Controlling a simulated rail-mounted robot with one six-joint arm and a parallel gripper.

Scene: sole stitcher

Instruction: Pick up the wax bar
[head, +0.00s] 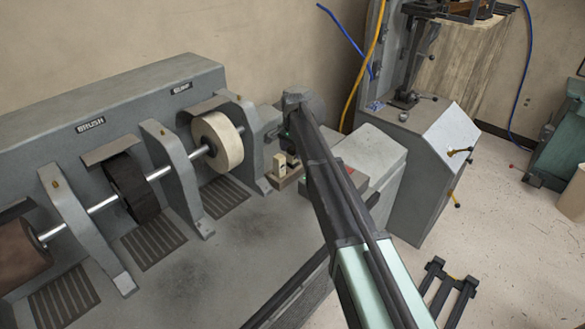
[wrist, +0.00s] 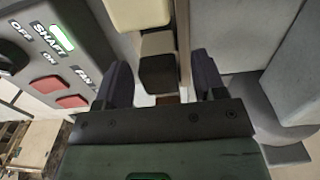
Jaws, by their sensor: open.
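In the wrist view, several wax bars stand in a row ahead of my gripper (wrist: 163,75). In the head view, a cream bar (head: 279,165) shows in a small wooden tray (head: 288,182). My arm hides most of the gripper and part of the tray there.
In the wrist view, a grey control panel (wrist: 60,55) with red buttons and a lit green switch stands close on the left. In the head view, a cream buffing wheel (head: 217,142) and a black brush (head: 132,188) sit left of the tray. A grey cabinet (head: 425,175) stands right.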

